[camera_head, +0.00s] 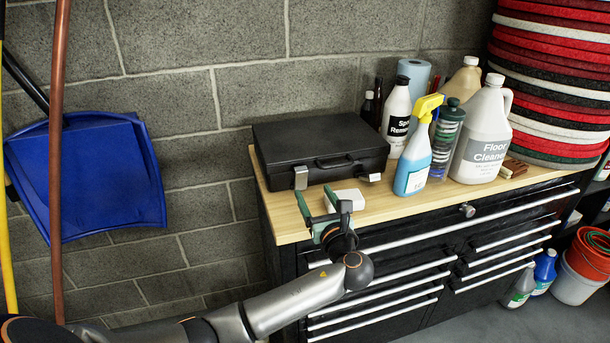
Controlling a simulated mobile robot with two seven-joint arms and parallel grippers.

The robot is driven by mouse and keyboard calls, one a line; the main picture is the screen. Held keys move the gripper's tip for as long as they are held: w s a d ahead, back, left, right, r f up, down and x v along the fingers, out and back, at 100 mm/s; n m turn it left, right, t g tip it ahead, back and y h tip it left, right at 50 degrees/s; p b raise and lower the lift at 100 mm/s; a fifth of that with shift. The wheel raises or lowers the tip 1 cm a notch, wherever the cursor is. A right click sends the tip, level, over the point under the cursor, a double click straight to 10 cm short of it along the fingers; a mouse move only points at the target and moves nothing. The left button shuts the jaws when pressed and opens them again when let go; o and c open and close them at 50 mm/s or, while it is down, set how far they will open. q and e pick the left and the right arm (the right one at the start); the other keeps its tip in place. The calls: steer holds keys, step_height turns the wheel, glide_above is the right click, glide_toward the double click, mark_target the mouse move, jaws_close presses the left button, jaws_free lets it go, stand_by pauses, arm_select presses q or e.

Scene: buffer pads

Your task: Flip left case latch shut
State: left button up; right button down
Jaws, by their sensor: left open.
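A black case (325,138) lies closed on the wooden top of the tool cabinet, its handle facing front. Its left latch (301,177) is a silver plate at the front left corner, and it looks taller than the small pale right latch (375,177). I cannot tell exactly how the left latch is angled. My left gripper (313,193) is open and empty, with green fingers pointing toward the case front. It is just in front of and below the left latch, apparently not touching it. My right gripper is not in view.
A blue spray bottle (415,158), a floor cleaner jug (484,135) and other bottles stand right of the case. The wooden top's (283,215) front edge is near the gripper. A blue dustpan (90,175) hangs left.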

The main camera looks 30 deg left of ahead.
mark_target(302, 172)
arm_select(q)
steer(key=x, duration=0.9)
jaws_close()
stand_by(0.4)
